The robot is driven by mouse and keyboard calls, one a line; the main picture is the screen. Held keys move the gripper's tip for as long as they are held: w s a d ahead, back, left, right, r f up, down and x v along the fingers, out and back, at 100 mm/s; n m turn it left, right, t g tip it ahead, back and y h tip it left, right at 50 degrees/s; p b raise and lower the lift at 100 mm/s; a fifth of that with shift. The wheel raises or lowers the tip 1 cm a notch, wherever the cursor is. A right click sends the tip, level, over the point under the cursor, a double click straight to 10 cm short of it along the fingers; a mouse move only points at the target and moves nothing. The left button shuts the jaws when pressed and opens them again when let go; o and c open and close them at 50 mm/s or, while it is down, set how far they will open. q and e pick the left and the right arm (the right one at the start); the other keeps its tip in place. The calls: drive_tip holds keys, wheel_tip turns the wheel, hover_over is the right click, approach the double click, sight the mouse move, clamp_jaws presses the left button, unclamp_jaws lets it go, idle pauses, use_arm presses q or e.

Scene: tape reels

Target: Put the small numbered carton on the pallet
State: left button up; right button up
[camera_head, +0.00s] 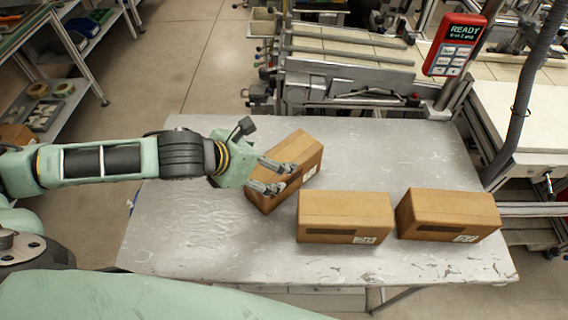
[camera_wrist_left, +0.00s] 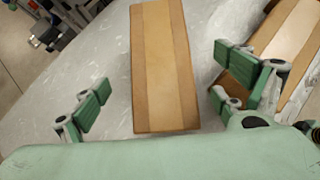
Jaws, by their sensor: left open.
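Three brown cartons rest on the grey worktable (camera_head: 185,225). One carton (camera_head: 300,160) lies turned at an angle, partly hidden behind my left gripper (camera_head: 285,178). A second carton (camera_head: 345,217) is at the front middle, and a third carton (camera_head: 448,214) is to its right. Each has a small white label, too small to read a number. My left gripper is open at the angled carton. In the left wrist view the angled carton (camera_wrist_left: 165,65) shows between the spread fingers (camera_wrist_left: 165,88), apart from them. Another carton (camera_wrist_left: 292,45) is beyond the right finger. I see no pallet.
The table's left part is clear. A metal conveyor frame (camera_head: 345,60) stands behind the table. A red device (camera_head: 453,45) reading READY is on a post at the back right, beside a grey hose (camera_head: 530,90). Shelves (camera_head: 70,60) stand at the far left.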

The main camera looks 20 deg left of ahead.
sight(282, 159)
use_arm(q)
drive_tip(key=shift+x, duration=0.85)
drive_tip(key=p+x, duration=0.1)
drive_tip(key=x, duration=0.3)
drive_tip(key=shift+w+d, duration=0.25)
drive_tip(key=shift+w, duration=0.05)
drive_tip(key=shift+w+d+f, duration=0.15)
drive_tip(key=shift+w+f, duration=0.15)
drive_tip(key=shift+f, duration=0.2)
use_arm(e)
drive_tip(key=shift+s+r, duration=0.2)
drive_tip(key=shift+r, duration=0.55)
use_arm(q)
drive_tip(key=shift+c, duration=0.6)
drive_tip(key=c, duration=2)
drive_tip(key=shift+r, duration=0.15)
drive_tip(key=shift+c, duration=0.2)
use_arm(e)
drive_tip(key=shift+s+a, duration=0.1)
drive_tip(key=shift+a, duration=0.2)
